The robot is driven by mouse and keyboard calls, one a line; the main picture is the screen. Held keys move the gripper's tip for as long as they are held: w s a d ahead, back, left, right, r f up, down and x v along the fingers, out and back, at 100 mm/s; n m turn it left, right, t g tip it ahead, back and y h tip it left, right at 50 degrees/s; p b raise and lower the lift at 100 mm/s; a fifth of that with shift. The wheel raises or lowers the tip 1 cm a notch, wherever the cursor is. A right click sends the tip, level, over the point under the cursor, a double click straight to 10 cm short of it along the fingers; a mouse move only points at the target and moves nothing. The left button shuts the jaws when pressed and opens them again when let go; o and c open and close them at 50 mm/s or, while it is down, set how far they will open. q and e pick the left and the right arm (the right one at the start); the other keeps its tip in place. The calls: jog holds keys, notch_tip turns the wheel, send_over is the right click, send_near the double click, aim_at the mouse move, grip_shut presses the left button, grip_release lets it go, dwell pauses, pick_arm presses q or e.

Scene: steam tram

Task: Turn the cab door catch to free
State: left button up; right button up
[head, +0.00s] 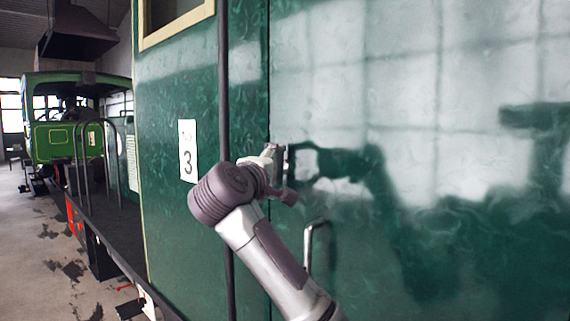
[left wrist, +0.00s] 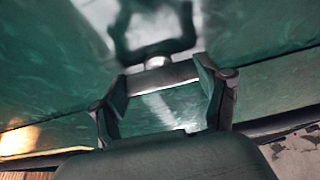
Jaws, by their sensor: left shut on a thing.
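The cab door catch is a short metal bar (left wrist: 160,77) on a round boss against the green cab side in the left wrist view. The two fingers of my left gripper (head: 281,166) close on the bar's two ends. In the head view the gripper is up against the green door (head: 430,240), by the vertical seam, and mostly hides the catch. The bar lies nearly crosswise between the fingers in the wrist view. My right gripper is in neither view.
A bent metal handle (head: 314,238) stands out from the door below my gripper. A dark vertical rail (head: 224,90) and a white "3" plate (head: 188,151) are to the left. A green vehicle (head: 60,135) stands far left beyond a running board.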

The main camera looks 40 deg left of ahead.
pick_arm(q)
jog(key=shift+n, duration=0.3)
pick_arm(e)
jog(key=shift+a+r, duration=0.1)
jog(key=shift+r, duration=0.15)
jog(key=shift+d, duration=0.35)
pick_arm(q)
jog(key=o, duration=1.7)
jog(key=shift+w, duration=0.1)
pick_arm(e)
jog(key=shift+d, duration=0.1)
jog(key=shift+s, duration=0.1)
pick_arm(q)
jog(key=v, duration=1.2)
